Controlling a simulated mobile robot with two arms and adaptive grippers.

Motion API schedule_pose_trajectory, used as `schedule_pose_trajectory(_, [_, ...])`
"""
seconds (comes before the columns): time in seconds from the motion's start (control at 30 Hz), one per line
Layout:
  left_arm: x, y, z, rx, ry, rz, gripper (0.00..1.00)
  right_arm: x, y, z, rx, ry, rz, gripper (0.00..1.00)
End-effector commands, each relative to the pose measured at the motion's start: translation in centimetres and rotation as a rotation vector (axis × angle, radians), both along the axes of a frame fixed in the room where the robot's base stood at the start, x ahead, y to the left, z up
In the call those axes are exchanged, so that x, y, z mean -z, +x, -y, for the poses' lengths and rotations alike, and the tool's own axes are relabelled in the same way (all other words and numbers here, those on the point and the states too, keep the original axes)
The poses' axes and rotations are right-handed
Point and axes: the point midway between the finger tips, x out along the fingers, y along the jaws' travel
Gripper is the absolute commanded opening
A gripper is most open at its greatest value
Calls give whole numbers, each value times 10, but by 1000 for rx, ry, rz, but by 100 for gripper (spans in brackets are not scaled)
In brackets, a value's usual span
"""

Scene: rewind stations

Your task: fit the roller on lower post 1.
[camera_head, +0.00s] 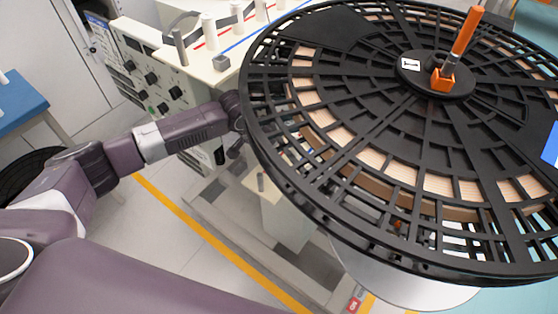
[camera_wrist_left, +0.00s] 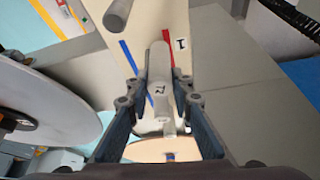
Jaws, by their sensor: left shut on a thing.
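My left gripper (camera_wrist_left: 158,92) is shut on a pale grey, labelled roller (camera_wrist_left: 157,70) in the left wrist view. The roller lies lengthwise between the fingers, its far end towards a cream panel with a red line, a blue line and a label "1" (camera_wrist_left: 181,42). I cannot tell whether the roller touches a post there. A bare grey post (camera_wrist_left: 117,15) stands up and left of the roller. In the head view the large black reel hides my left gripper and the roller. My right gripper is not in view.
The black reel (camera_head: 431,137) with an orange handle (camera_head: 461,38) fills the right of the head view. A cream machine (camera_head: 150,75) with knobs stands behind my left arm. White rollers (camera_head: 208,32) and a grey post (camera_head: 180,47) stand on its top.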

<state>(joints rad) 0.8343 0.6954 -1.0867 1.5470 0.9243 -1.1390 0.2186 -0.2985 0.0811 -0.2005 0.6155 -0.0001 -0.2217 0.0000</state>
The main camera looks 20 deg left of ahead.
Motion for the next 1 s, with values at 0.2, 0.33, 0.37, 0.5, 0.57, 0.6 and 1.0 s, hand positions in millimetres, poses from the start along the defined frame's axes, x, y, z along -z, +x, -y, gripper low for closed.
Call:
schedule_pose_trajectory(0.2, [8, -12, 20, 26, -28, -21, 23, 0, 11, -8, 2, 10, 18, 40])
schedule_pose_trajectory(0.33, [8, -12, 20, 26, -28, -21, 37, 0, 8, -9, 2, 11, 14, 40])
schedule_pose_trajectory(0.37, [7, -11, 20, 26, -28, -21, 38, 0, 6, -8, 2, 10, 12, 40])
schedule_pose_trajectory(0.5, [6, -11, 20, 26, -29, -17, 38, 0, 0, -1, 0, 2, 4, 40])
schedule_pose_trajectory(0.57, [5, -10, 20, 26, -29, -17, 38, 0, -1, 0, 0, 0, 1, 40])
schedule_pose_trajectory(0.6, [5, -10, 20, 26, -29, -17, 38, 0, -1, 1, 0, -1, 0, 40])
schedule_pose_trajectory(1.0, [-4, -8, 16, 20, -24, -16, 38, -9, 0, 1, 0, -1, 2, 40])
